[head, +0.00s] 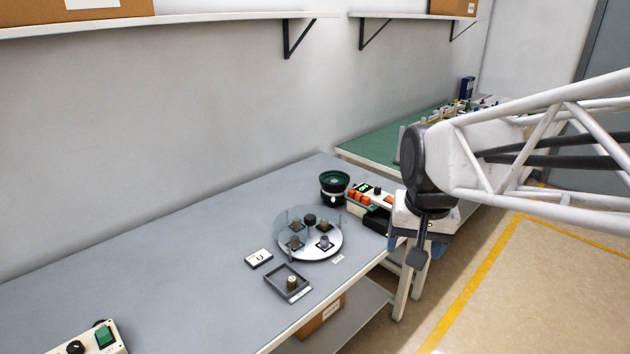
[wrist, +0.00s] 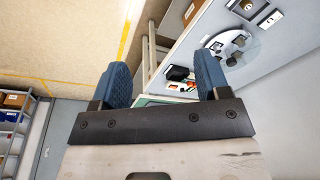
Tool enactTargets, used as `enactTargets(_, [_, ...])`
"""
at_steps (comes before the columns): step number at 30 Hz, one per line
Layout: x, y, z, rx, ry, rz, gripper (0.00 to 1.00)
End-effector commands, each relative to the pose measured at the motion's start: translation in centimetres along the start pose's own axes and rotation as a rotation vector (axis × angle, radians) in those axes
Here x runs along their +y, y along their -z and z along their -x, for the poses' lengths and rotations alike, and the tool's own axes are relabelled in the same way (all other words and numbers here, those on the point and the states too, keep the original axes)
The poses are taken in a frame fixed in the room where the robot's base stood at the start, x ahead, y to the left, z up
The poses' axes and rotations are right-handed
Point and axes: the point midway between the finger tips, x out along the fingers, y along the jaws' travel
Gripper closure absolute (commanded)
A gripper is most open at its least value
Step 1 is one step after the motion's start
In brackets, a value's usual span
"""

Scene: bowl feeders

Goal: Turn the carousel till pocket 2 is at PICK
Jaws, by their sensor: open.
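The carousel (head: 310,244) is a round pale disc on the grey table in the head view, with several dark square pockets holding small brownish or grey parts and a dark knob (head: 309,220) rising from it. A clear cover seems to lie over its left part. A small white label (head: 338,259) lies at its front right edge; pocket numbers are too small to read. The carousel (wrist: 237,51) also shows in the wrist view, beyond the right finger. My gripper (head: 418,261) is right of the table edge, away from the carousel. In the wrist view its blue fingers (wrist: 163,82) are wide apart and empty.
A black bowl feeder (head: 334,187) and a control box with orange buttons (head: 360,195) stand behind the carousel. A tray (head: 273,281) with one part and a white card (head: 258,259) are in front. A switch box (head: 85,345) is front left. The table's left half is mostly clear.

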Motion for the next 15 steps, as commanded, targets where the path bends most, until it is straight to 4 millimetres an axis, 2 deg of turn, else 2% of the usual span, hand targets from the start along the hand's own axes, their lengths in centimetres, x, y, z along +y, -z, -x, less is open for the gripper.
enactTargets(3, [-1.1, 2.6, -0.4, -0.012, -0.001, -0.031, 0.31])
enactTargets(15, [-5.2, 10.7, -2.5, -0.047, -0.006, -0.146, 0.31])
